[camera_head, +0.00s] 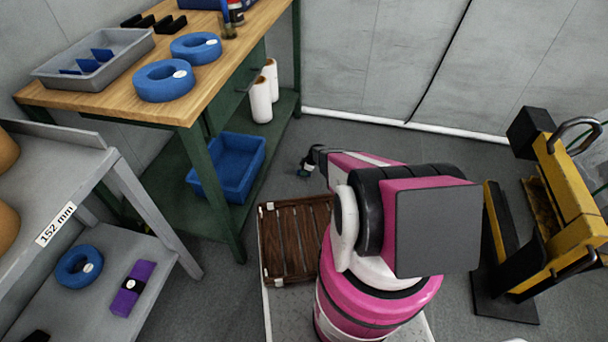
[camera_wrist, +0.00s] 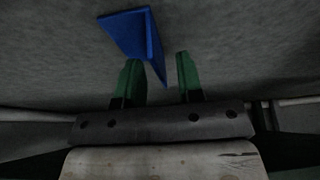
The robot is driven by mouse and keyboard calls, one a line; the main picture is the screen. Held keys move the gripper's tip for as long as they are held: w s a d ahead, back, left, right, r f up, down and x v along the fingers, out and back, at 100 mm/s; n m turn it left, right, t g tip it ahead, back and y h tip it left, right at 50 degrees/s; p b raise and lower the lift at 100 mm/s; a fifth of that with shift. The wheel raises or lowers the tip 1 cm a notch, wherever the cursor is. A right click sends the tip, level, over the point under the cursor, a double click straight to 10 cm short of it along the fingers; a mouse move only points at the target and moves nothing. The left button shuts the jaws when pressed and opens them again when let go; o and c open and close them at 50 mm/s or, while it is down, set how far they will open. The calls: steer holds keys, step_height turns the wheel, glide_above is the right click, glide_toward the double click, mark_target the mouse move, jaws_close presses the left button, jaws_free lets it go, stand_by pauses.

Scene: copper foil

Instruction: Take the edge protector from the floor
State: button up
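The edge protector (camera_wrist: 128,33) is a blue angled piece on the grey floor in the wrist view, at the upper middle. One of its flat sides points down toward the gap between my fingers. My gripper (camera_wrist: 158,62) has two green fingers, spread apart, with the lower tip of the protector showing between them. I cannot tell whether a finger touches it. In the head view my gripper (camera_head: 307,167) is small and low over the floor, beyond the wooden pallet. I cannot make out the protector clearly there.
A wooden pallet (camera_head: 285,240) lies beside my base. A green-legged workbench (camera_head: 115,97) stands left, with a blue bin (camera_head: 228,165) on its lower shelf. A grey shelf (camera_head: 50,190) is at front left, and a yellow-black machine (camera_head: 565,190) at right. Floor behind my gripper is clear.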

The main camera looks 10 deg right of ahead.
steer(key=shift+a+f, duration=0.2)
steer(key=shift+f, duration=0.3)
jaws_close()
steer(key=shift+r, duration=0.15)
